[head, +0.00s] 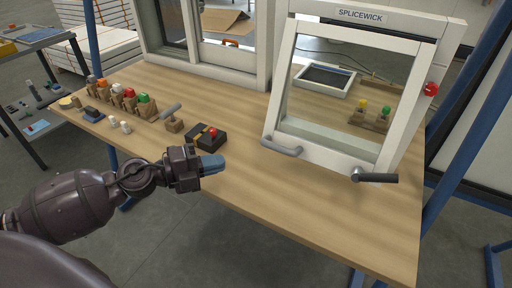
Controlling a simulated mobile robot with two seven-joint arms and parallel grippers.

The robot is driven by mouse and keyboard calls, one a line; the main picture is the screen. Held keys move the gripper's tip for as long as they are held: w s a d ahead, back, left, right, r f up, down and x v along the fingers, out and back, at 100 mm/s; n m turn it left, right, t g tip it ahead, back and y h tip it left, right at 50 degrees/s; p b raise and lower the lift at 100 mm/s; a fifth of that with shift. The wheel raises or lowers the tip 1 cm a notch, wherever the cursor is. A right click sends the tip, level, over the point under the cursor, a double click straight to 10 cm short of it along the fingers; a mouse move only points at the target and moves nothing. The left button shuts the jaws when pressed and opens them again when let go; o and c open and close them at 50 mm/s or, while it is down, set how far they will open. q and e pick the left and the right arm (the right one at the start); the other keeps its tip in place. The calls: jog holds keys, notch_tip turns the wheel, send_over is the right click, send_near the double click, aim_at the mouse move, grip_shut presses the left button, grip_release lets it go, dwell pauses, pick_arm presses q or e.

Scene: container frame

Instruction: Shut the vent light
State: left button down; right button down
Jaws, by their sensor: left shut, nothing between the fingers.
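The vent light (326,155) is a white-framed glass sash in the frame marked SPLICEWICK (361,15), standing on the wooden bench at the right of the head view. Its lower edge appears to stand out toward me from the frame. A grey handle (282,146) is at its lower left corner, and a dark lever handle (375,178) is at its lower right. My left gripper (212,164) is shut and empty, left of the vent light and apart from it, over the bench's front edge. My right gripper is out of view.
The bench (310,205) is clear before the vent light. A black box with a red button (212,136) lies just beyond my left gripper. Coloured blocks (130,98) stand at the left. A second white window (228,62) stands behind. A red knob (431,89) is at the right.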

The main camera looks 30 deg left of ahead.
aim_at(266, 146)
pick_arm(q)
jog(key=w+d, duration=0.1)
jog(key=w, duration=0.2)
jog(key=w+d+f, duration=0.1)
jog(key=w+d, duration=0.1)
jog(key=w, duration=0.1)
jog(key=w+d, duration=0.1)
jog(key=w, duration=0.2)
jog(key=shift+w+d+f, duration=0.15)
jog(key=shift+w+d, duration=0.15)
jog(key=shift+w, duration=0.05)
jog(key=w+f+b, duration=0.1)
jog(key=w, duration=0.1)
jog(key=w+f+b, duration=0.1)
jog(key=w+f, duration=0.1)
jog(key=shift+w+d+f, duration=0.1)
jog(key=shift+w+f, duration=0.1)
jog(key=shift+f, duration=0.05)
jog(key=w, duration=0.2)
jog(key=w+f+b, duration=0.1)
jog(key=w, duration=0.1)
jog(key=w+f, duration=0.1)
jog(key=w, duration=0.1)
jog(key=shift+w+d+f, duration=0.1)
jog(key=shift+w+f, duration=0.05)
jog(key=shift+w, duration=0.05)
jog(key=shift+r, duration=0.2)
jog(key=shift+w, duration=0.1)
jog(key=shift+r, duration=0.15)
